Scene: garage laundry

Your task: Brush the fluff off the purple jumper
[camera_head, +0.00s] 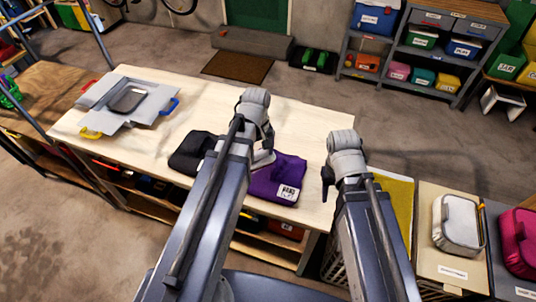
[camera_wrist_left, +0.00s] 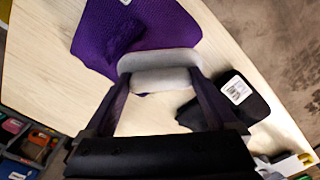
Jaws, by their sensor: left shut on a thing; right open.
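The purple jumper (camera_head: 278,178) lies folded on the pale table, with a white label at its front corner. It also shows in the left wrist view (camera_wrist_left: 185,30), with a darker purple bunched patch (camera_wrist_left: 122,38) on top; I cannot tell whether that is fluff or cloth. My left gripper (camera_head: 262,158) is over the jumper's left part, shut on a pale grey rounded block, seemingly the brush (camera_wrist_left: 158,62). The brush is over the jumper's edge; contact is unclear. My right gripper (camera_head: 327,185) is open and empty, off the table's right edge.
A black folded garment (camera_head: 190,152) lies left of the jumper, partly behind my left arm. A grey folding board (camera_head: 143,88) with coloured handles lies on the table's (camera_head: 305,120) far left. Bins with cases (camera_head: 458,222) stand at the right. The table's back right is clear.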

